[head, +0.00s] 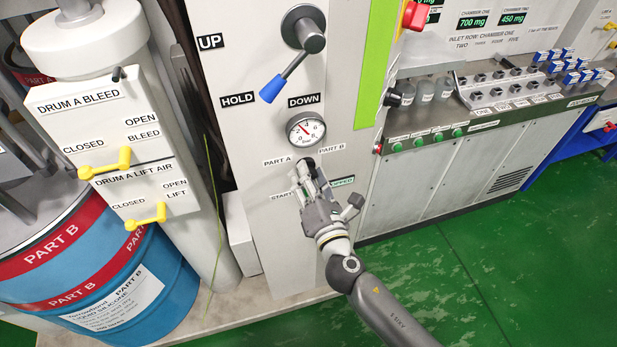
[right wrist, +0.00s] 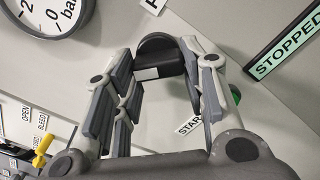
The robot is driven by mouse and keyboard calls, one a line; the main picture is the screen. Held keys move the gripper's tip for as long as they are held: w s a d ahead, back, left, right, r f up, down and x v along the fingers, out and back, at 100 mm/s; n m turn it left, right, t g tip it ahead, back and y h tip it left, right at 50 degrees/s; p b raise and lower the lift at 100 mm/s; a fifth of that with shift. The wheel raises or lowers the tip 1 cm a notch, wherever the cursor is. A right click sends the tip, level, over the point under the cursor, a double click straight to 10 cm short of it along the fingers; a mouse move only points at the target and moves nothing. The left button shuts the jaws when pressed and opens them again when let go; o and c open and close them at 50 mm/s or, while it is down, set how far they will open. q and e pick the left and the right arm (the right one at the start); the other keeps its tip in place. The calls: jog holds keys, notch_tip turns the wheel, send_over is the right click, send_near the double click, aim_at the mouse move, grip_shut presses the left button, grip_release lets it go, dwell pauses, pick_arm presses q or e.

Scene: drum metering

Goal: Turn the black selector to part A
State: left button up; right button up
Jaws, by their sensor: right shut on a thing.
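The black selector (right wrist: 165,55) is on the grey panel in the right wrist view, between the fingertips of my right gripper (right wrist: 162,80). It has a small white mark on its face. In the head view the selector (head: 307,163) is mostly hidden behind my right gripper (head: 309,177), just below the PART A (head: 277,162) and PART B (head: 332,148) labels. My right gripper is shut on the selector. Which label the selector points to is not clear. My left gripper is not in view.
Above are a pressure gauge (head: 306,130) and a blue-handled lever (head: 285,75). The START and STOPPED labels (head: 342,182) lie close around my right gripper. A blue drum (head: 150,285) and yellow valve handles (head: 105,165) stand left. Green floor (head: 470,265) is free at right.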

jog(key=shift+f, duration=0.1)
jog(key=o, duration=1)
jog(key=v, duration=1.2)
